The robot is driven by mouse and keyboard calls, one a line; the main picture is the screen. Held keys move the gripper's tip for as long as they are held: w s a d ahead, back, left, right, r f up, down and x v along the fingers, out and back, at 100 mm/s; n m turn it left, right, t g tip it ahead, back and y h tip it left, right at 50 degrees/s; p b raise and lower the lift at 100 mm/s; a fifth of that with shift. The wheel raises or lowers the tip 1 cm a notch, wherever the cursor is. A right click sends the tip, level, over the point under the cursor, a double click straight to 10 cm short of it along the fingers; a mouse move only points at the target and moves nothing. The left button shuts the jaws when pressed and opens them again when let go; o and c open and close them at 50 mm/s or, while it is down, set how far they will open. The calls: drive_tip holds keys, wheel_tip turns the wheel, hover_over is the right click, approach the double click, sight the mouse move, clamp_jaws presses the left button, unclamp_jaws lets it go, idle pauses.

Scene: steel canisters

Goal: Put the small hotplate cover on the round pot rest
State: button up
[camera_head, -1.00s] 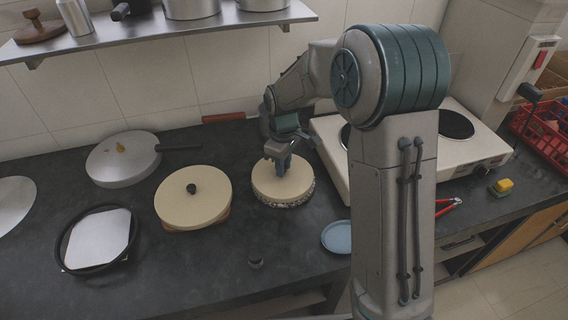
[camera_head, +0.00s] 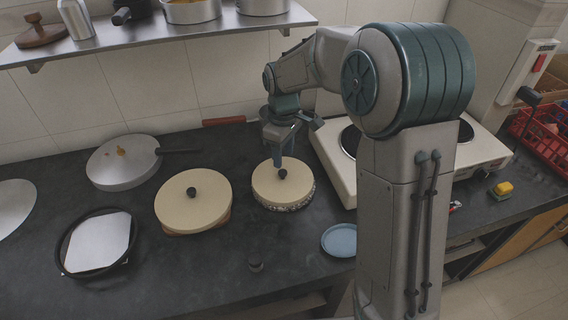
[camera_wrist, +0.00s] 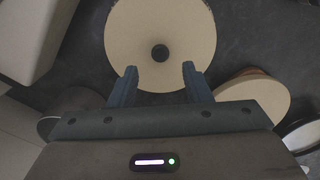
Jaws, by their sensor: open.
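The small hotplate cover (camera_head: 283,178), a cream disc with a black knob, lies flat on a round, speckled pot rest (camera_head: 287,207). Only the rest's side edge shows under the cover. In the wrist view the cover (camera_wrist: 160,22) fills the top middle, its knob just beyond the fingertips. My gripper (camera_head: 279,160) is above the cover, apart from the knob. In the wrist view my gripper (camera_wrist: 159,70) has its two fingers spread with nothing between them. A larger cream cover (camera_head: 193,194) with a black knob sits to the left on a wooden piece (camera_head: 213,226).
A white hotplate unit (camera_head: 335,165) stands close to the right, partly behind my arm. A lidded pan (camera_head: 122,165) and a black-rimmed round pan (camera_head: 62,262) are at left. A shelf (camera_head: 150,40) hangs above.

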sight(283, 171)
wheel_tip(283, 171, up, 6)
drive_tip(key=s+d+m+t, duration=0.1)
drive_tip(key=s+d+m, duration=0.4)
drive_tip(key=s, duration=0.6)
drive_tip(key=s+d+m+t, duration=0.1)
drive_tip(key=s+d+m, duration=0.4)
drive_tip(key=s, duration=0.7)
drive_tip(key=shift+s+d+m+t, duration=0.2)
drive_tip(key=shift+d+m+t, duration=0.2)
drive_tip(key=shift+m, duration=0.3)
drive_tip(key=shift+c, duration=0.8)
